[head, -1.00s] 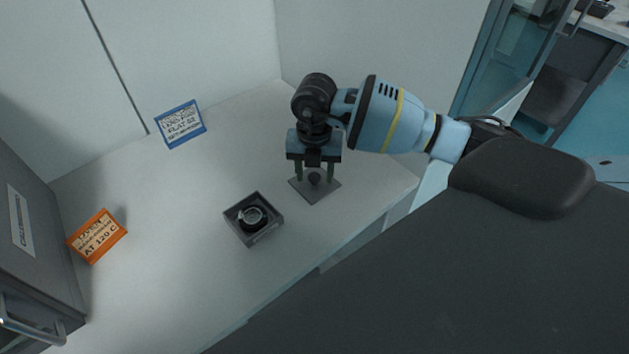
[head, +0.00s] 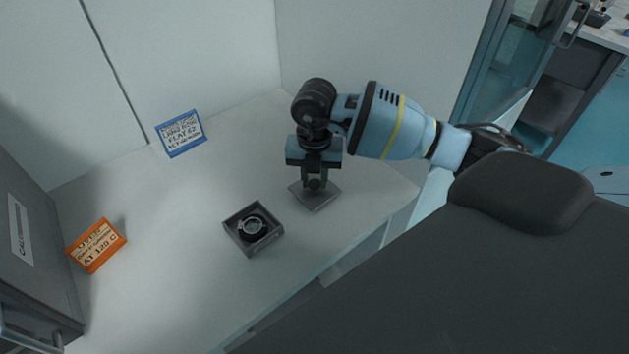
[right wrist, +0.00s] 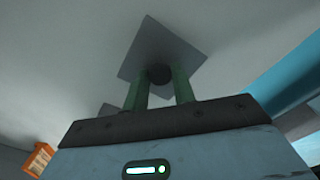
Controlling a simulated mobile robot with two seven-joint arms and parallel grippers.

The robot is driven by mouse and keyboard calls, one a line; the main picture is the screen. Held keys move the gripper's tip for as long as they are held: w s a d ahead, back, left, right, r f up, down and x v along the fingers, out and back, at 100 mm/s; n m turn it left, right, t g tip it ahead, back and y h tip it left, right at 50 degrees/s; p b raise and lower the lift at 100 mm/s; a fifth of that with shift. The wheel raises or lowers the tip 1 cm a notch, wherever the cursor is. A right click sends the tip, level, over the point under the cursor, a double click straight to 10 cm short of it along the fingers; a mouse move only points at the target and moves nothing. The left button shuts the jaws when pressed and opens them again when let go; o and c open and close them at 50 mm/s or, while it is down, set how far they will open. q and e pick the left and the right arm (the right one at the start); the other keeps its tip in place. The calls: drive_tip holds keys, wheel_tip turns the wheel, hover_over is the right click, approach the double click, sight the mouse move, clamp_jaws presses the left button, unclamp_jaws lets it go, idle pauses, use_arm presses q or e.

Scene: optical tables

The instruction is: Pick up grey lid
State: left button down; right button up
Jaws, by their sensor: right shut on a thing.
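The grey lid (head: 322,199) is a flat square plate with a dark round knob, lying near the right end of the table in the head view. My right gripper (head: 315,184) comes down on it from above, its two fingers shut on the knob. In the right wrist view the lid (right wrist: 166,45) shows beyond the fingers, and the right gripper (right wrist: 160,76) has one green finger on each side of the dark knob. The lid seems to rest on the table; I cannot tell any gap. My left gripper is not in view.
An open grey box (head: 241,241) with a dark round part inside stands just left of the lid. A blue-framed sign (head: 181,133) and an orange sign (head: 95,246) stand farther left. A grey cabinet (head: 35,250) is at the left edge. The table's front edge is close.

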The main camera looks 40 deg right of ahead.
wheel_tip(320, 180, up, 2)
drive_tip(key=shift+r, duration=0.2)
drive_tip(key=s+a, duration=0.3)
drive_tip(key=a, duration=0.1)
drive_tip(key=s+a+r, duration=0.1)
drive_tip(key=s+a, duration=0.2)
drive_tip(key=a, duration=0.1)
drive_tip(key=s+a, duration=0.3)
drive_tip(key=a, duration=0.2)
drive_tip(key=shift+s+r, duration=0.25)
drive_tip(key=shift+r, duration=0.1)
